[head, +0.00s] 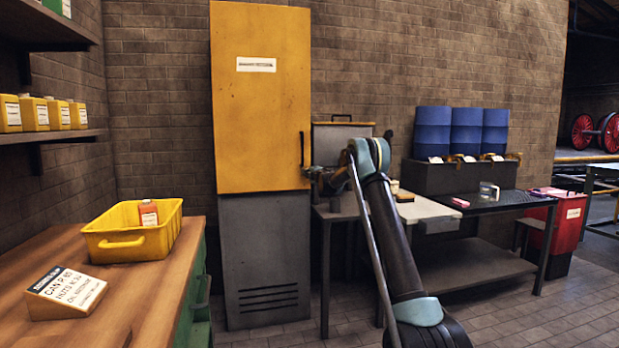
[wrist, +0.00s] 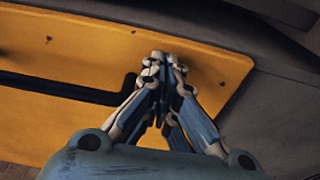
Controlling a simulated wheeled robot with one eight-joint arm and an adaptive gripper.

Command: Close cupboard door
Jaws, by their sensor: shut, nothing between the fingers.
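The tall cupboard stands against the brick wall in the head view. Its yellow door (head: 262,120) carries a white label and a dark upright handle (head: 302,149) near the right edge. The door looks about in line with the grey lower panel (head: 262,255); I cannot tell whether a narrow gap is left. My gripper (head: 322,180) is beside the door's right edge, just below the handle. In the wrist view my gripper (wrist: 163,62) is shut and empty, its tips over the yellow door (wrist: 105,45) near one end. A dark bar (wrist: 60,88), likely the handle, runs left of the fingers. Contact is unclear.
A workbench (head: 180,290) with a yellow bin (head: 130,240) and a sign block (head: 66,292) stands at left. Right of the cupboard are a grey box (head: 340,138), a dark table (head: 490,203), blue containers (head: 466,130) and a red bin (head: 560,222). Some floor is open at lower right.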

